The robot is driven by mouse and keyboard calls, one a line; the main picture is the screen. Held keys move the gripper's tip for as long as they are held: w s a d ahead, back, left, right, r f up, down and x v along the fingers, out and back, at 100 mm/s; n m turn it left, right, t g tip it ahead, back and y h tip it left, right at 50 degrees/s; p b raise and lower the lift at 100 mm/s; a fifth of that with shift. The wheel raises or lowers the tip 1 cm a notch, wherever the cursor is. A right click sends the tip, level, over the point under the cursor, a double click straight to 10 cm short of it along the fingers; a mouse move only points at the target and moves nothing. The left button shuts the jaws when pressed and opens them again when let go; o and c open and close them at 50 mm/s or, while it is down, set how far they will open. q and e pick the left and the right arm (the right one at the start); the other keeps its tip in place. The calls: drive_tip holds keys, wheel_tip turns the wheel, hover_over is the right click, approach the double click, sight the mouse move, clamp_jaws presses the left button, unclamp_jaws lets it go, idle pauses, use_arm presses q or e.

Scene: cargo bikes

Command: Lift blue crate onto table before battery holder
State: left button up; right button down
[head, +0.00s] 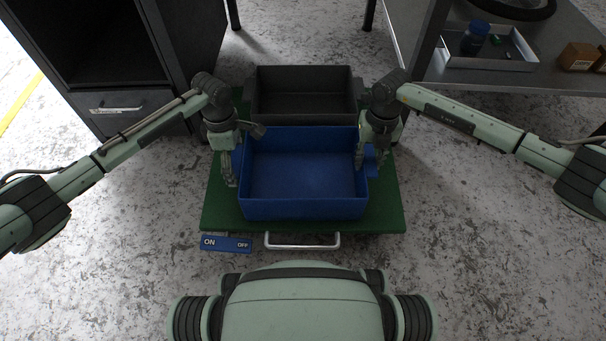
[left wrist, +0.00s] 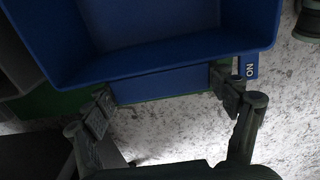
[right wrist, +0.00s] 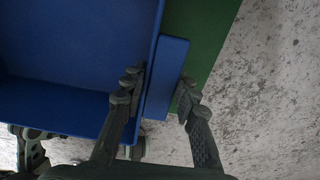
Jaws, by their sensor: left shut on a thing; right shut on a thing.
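The blue crate (head: 305,209) is open-topped and looks empty. It sits level on or just above the green platform (head: 386,211); I cannot tell whether it touches. My left gripper (head: 231,175) is at the crate's left side. In the left wrist view its fingers (left wrist: 165,92) close on the ends of the blue side handle (left wrist: 160,86). My right gripper (head: 368,158) is at the right side. In the right wrist view its fingers (right wrist: 160,98) hold the right handle (right wrist: 166,75), one finger over the crate's wall. A grey table (head: 450,83) stands at the upper right. I cannot make out a battery holder.
A dark grey crate (head: 305,108) stands directly behind the blue one. A dark cabinet (head: 130,110) is at the upper left. The table bears a tray (head: 490,62), small boxes (head: 578,57) and a wheel. The platform has a metal handle (head: 303,246) in front. Speckled floor is free on both sides.

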use_arm(q)
drive_tip(key=shift+r, duration=0.1)
use_arm(e)
drive_tip(key=shift+r, duration=0.1)
